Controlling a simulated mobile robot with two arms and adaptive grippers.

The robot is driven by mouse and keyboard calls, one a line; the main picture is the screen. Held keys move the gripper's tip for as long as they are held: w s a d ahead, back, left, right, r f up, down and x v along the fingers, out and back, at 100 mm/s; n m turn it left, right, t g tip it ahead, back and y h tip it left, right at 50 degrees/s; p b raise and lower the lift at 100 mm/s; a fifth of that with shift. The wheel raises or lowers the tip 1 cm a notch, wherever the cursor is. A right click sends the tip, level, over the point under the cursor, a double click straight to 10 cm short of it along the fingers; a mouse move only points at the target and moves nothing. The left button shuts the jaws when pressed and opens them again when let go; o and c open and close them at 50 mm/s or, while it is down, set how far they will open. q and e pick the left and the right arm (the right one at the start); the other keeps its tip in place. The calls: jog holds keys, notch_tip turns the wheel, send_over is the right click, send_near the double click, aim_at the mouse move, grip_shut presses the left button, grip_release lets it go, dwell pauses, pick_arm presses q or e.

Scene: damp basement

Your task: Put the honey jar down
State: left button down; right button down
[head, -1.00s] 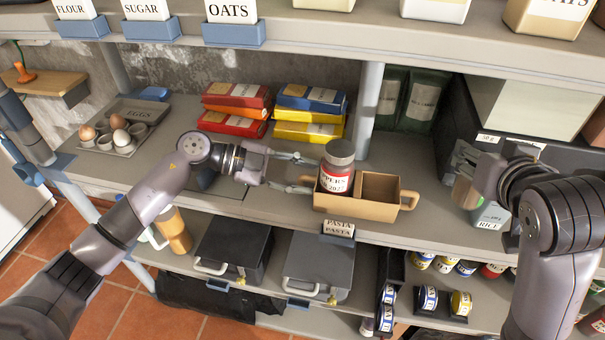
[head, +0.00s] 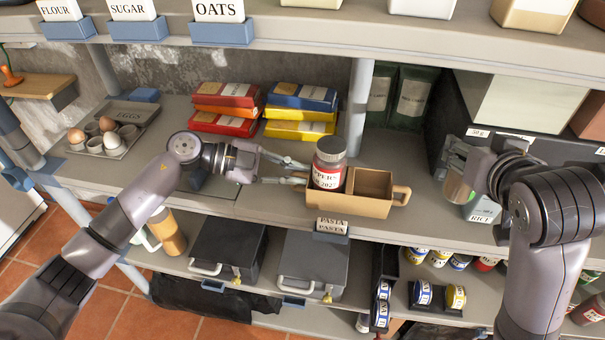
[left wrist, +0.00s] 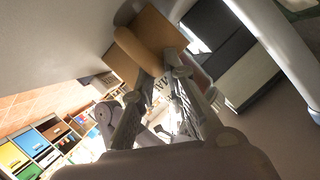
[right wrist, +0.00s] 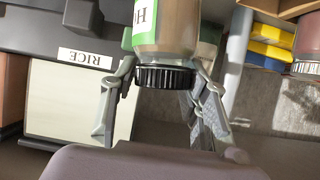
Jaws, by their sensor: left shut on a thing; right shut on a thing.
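The honey jar (right wrist: 166,28) has an amber body, a green-and-white label with an "H" showing, and a black ribbed lid. My right gripper (right wrist: 165,85) is shut on it around the lid end. My left gripper (head: 306,173) is at the left end of a tan two-compartment caddy (head: 350,208). In the left wrist view my left gripper (left wrist: 155,75) is shut on the caddy's rounded handle (left wrist: 136,50).
A red-labelled jar (head: 328,165) stands in the caddy's left compartment; the right one looks empty. Stacked packets (head: 300,108) and an egg tray (head: 105,150) lie left. The upper shelf (head: 350,35) overhangs.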

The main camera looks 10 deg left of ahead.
aim_at(349, 189)
pick_arm(q)
jog(key=shift+r, duration=0.1)
pick_arm(e)
jog(key=w+a+n+g+y, duration=0.35)
jog(key=a+n+y, duration=0.35)
jog(key=a, duration=0.6)
notch_tip(349, 189, down, 10)
jog(key=a+y, duration=0.1)
jog(key=shift+w, duration=0.35)
jog(key=shift+t, duration=0.25)
jog(key=c, duration=0.9)
grip_release()
jog(key=shift+f, duration=0.1)
